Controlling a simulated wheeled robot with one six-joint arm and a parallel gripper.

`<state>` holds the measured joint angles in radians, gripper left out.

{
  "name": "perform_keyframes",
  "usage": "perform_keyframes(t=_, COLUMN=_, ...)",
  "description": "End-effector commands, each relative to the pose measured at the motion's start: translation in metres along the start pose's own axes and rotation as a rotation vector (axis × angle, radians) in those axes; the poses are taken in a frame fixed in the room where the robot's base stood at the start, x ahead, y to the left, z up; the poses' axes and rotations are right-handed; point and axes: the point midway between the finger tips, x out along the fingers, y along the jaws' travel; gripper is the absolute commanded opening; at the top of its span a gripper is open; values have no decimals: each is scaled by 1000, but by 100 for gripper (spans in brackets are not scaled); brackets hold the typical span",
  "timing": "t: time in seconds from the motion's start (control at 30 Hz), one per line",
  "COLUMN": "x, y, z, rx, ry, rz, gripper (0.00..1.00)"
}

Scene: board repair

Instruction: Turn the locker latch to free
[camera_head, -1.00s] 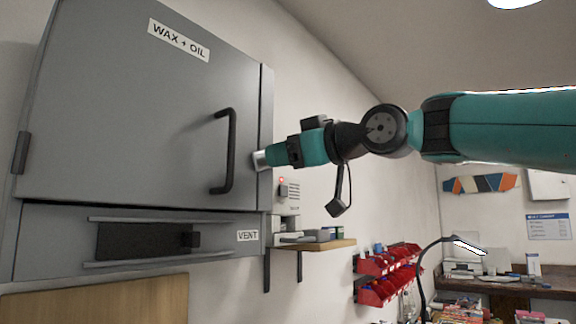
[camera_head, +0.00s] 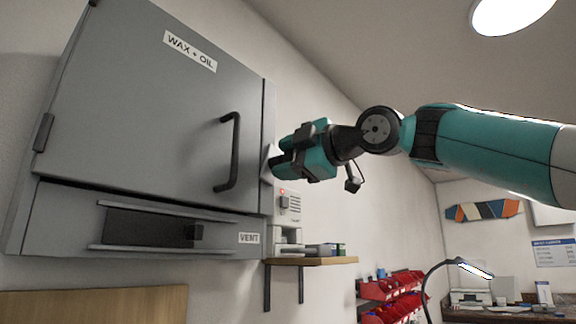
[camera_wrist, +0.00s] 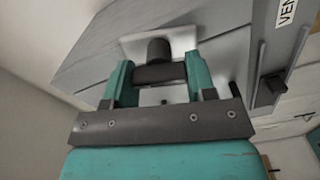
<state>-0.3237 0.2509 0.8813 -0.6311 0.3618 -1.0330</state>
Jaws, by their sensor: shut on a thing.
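The grey locker (camera_head: 130,115) with the "WAX + OIL" label hangs on the wall at the left of the head view. Its door is shut and has a black bar handle (camera_head: 229,152). My gripper (camera_head: 279,160) is at the locker's right side. In the wrist view my gripper (camera_wrist: 160,85) has its two teal fingers either side of the dark latch knob (camera_wrist: 159,72), shut on it. The latch sits on a pale plate (camera_wrist: 182,40) on the locker's side. In the head view the gripper hides the latch.
Below the door is a vent slot (camera_head: 150,229) with a slider. A wooden shelf (camera_head: 325,261) with small boxes is under my gripper. Red bins (camera_head: 392,287) and a desk lamp (camera_head: 474,269) are farther right.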

Motion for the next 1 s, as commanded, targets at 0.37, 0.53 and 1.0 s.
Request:
perform_keyframes(t=0.37, x=0, y=-2, z=1, rx=-229, ry=-1, rz=0, gripper=27)
perform_keyframes(t=0.53, x=0, y=-2, z=1, rx=-279, ry=0, rz=0, gripper=27)
perform_keyframes(t=1.0, x=0, y=-2, z=0, rx=-302, ry=0, rz=-2, gripper=27)
